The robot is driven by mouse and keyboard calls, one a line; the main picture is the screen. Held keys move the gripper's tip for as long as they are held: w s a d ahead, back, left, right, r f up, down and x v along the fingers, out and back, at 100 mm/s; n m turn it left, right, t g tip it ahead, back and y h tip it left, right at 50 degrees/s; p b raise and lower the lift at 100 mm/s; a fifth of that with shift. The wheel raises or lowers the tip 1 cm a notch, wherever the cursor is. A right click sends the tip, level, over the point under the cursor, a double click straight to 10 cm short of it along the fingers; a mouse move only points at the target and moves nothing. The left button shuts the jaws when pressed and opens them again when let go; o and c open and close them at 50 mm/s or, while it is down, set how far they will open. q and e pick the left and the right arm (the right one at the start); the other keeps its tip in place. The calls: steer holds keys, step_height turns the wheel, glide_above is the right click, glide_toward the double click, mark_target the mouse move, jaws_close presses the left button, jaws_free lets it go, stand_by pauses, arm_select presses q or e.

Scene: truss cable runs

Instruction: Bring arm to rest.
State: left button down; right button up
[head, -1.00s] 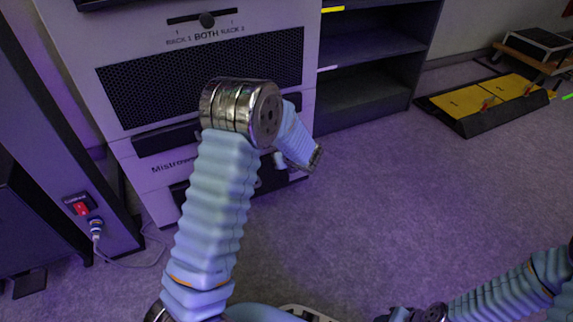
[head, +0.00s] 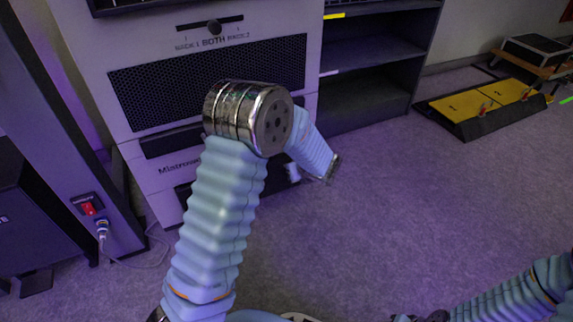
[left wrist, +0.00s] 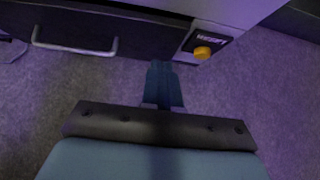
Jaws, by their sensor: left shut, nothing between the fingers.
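My left arm (head: 215,215) rises from the bottom of the head view to a metal joint (head: 250,118), then bends away to the right and down. The left gripper is not clearly seen in the head view. In the left wrist view the left gripper (left wrist: 160,66) has its blue fingers together, with nothing between them. It is over the carpet, near the foot of a cabinet front. Part of my right arm (head: 510,292) shows at the bottom right of the head view; its gripper is out of the picture.
A red switch (head: 88,208) is at left. Dark shelves (head: 365,105) and a yellow-topped floor ramp (head: 485,105) lie to the right. The middle carpet is clear.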

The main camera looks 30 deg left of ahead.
arm_select(q)
steer(key=v, duration=0.6)
steer(key=s+d+f+n+g+h+p, duration=0.1)
steer(key=s+d+f+n+h+p, duration=0.2)
steer(key=s+n, duration=0.5)
steer(key=s+d+f+n+g+h+p, duration=0.2)
steer(key=s+d+f+n+h+p, duration=0.1)
steer(key=s+n, duration=0.5)
steer(key=s+d+f+n+g+h+p, duration=0.2)
steer(key=s+d+f+n+h+p, duration=0.2)
steer(key=s+n, duration=0.5)
steer(key=d+n+h+p, duration=0.1)
steer(key=d+n+p, duration=0.1)
steer(key=d, duration=0.1)
steer(key=shift+n+p, duration=0.3)
